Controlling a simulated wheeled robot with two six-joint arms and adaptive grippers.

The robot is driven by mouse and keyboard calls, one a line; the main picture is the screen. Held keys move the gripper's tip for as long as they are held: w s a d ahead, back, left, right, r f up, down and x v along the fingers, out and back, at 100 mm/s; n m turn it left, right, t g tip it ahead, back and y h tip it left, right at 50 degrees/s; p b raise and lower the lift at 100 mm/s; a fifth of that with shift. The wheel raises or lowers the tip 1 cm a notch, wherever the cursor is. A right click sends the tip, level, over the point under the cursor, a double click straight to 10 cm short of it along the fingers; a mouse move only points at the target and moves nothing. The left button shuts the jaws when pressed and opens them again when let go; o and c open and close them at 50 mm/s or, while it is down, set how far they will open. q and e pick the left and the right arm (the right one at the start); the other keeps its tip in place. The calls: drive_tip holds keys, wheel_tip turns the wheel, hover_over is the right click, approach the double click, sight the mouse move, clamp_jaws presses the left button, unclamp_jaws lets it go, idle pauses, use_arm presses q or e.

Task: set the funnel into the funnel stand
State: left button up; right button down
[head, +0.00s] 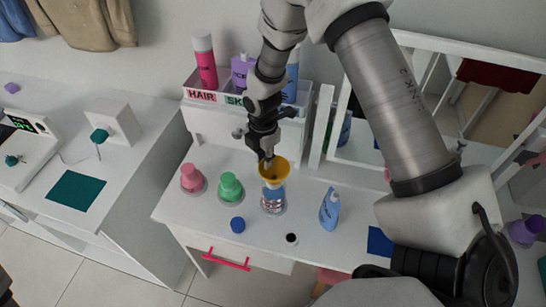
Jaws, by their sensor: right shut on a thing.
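My right gripper (267,160) is shut on the rim of a yellow funnel (274,174), wide mouth up. The funnel is right above a clear bottle (273,203) with a blue upper part, standing on the white table. The funnel's spout is hidden or too small to make out, so I cannot tell whether it is inside the bottle's neck. A small white round piece with a dark centre (291,239) lies in front of the bottle; I cannot tell whether it is the funnel stand. My left gripper is not in view.
Pink (192,178) and green (229,186) bottles stand left of the funnel. A blue cap (238,225) lies in front, and a blue spray bottle (330,209) stands to the right. A labelled bin (215,97) with bottles is behind. The table's front left is clear.

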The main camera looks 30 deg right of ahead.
drive_tip(key=shift+s, duration=0.1)
drive_tip(key=shift+s+d+r+p, duration=0.1)
drive_tip(key=shift+s+r+p, duration=0.1)
drive_tip(key=shift+r+p, duration=0.35)
drive_tip(key=shift+w+r+p, duration=0.15)
drive_tip(key=shift+r+p, duration=0.3)
drive_tip(key=shift+r, duration=0.25)
drive_tip(key=shift+w+r, duration=0.1)
drive_tip(key=shift+r+p, duration=0.2)
drive_tip(key=shift+p, duration=0.2)
wheel_tip(320, 180, up, 5)
drive_tip(key=p, duration=0.4)
drive_tip(key=shift+f, duration=0.1)
